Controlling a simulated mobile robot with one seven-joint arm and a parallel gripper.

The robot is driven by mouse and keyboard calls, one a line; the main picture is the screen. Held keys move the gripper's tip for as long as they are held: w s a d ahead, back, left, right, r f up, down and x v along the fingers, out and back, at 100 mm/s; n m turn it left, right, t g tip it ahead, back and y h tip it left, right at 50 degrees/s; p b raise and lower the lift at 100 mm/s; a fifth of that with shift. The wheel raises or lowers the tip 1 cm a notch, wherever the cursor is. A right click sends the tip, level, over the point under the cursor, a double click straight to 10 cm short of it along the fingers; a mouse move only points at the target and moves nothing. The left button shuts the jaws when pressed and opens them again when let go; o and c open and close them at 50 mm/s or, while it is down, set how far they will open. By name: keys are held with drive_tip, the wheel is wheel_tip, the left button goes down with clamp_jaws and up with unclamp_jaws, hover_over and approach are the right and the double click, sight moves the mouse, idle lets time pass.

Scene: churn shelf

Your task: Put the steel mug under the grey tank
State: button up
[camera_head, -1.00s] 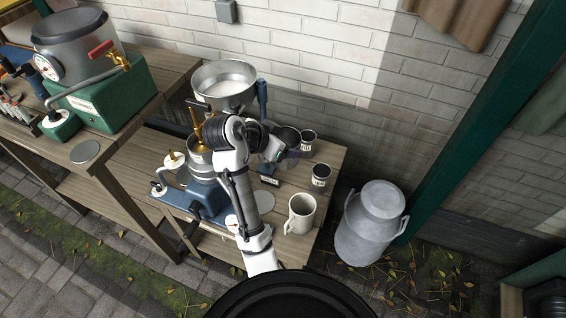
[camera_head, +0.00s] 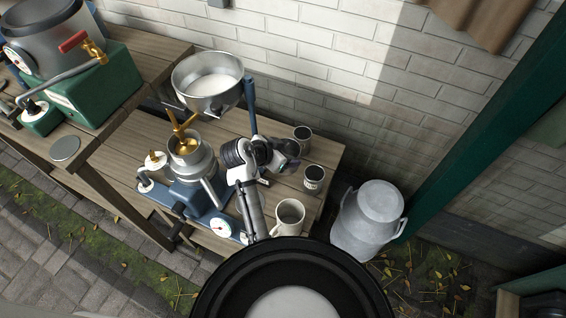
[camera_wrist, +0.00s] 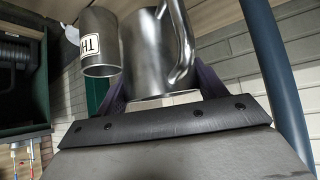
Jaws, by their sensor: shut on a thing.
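The grey tank (camera_head: 50,38) stands on a green base (camera_head: 95,85) at the upper left, with a red-handled brass tap (camera_head: 82,44) on its right. A round grey plate (camera_head: 65,148) lies on the bench near the tap. My gripper (camera_head: 287,160) is over the right-hand bench, shut on the steel mug (camera_wrist: 150,50). In the wrist view the mug stands between my fingers (camera_wrist: 163,95) with its handle to the right. In the head view my gripper mostly hides it. A labelled steel mug (camera_wrist: 97,45) is close beside it on the left.
Labelled mugs (camera_head: 314,179) (camera_head: 302,134) and a cream mug (camera_head: 288,214) stand on the right-hand bench (camera_head: 262,212). A separator with a large steel bowl (camera_head: 208,85) stands left of my arm. A milk can (camera_head: 368,215) is on the ground at right.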

drive_tip(key=shift+f+p, duration=0.4)
drive_tip(key=shift+f, duration=2.85)
drive_tip(key=shift+f, duration=0.2)
drive_tip(key=o, duration=1.2)
drive_tip(key=shift+c, duration=0.2)
drive_tip(key=shift+r, duration=0.1)
